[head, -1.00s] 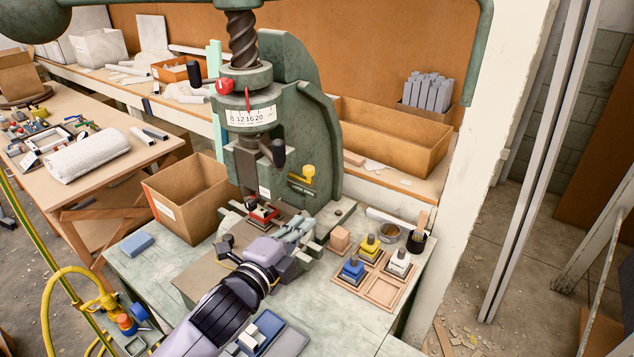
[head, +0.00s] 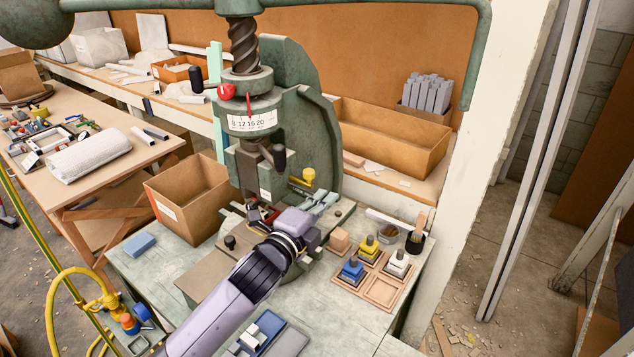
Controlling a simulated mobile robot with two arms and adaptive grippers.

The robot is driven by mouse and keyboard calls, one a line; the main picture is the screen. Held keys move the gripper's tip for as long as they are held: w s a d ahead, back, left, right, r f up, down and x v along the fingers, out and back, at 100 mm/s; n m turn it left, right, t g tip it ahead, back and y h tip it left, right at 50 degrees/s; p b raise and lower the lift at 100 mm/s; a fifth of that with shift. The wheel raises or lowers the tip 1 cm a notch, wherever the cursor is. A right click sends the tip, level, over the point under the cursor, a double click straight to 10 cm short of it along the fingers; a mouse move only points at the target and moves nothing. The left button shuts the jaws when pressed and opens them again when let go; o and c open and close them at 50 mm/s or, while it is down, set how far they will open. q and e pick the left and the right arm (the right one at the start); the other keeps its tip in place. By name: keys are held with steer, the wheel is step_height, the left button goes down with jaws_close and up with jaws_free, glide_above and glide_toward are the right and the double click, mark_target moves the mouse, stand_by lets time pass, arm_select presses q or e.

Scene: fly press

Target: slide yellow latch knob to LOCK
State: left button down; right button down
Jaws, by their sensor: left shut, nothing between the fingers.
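The yellow latch knob (head: 308,175) sits on the right side of the green fly press (head: 300,115), at the end of its slide. The lettering beside it is partly covered and too small to read. My left gripper (head: 326,202) is shut and empty, with its fingers pointing up and right, just below the latch knob. I see a small gap between the fingertips and the knob in the picture. The arm hides much of the press bed and most of the red and black piece under the ram. My right gripper is not in view.
A wooden tray (head: 381,291) with blue, yellow and white knobbed pieces lies right of the arm. A cardboard box (head: 185,200) stands left of the press.

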mark_target(313, 177)
arm_select(q)
steer(key=w, duration=0.1)
steer(key=w+a+p, duration=0.1)
steer(key=w, duration=0.1)
steer(key=w+p, duration=0.1)
steer(key=w, duration=0.1)
steer(key=shift+w+a+f, duration=0.1)
steer(key=shift+w+a, duration=0.05)
steer(key=shift+a, duration=0.1)
steer(key=shift+w+a, duration=0.75)
steer(key=shift+a, duration=0.35)
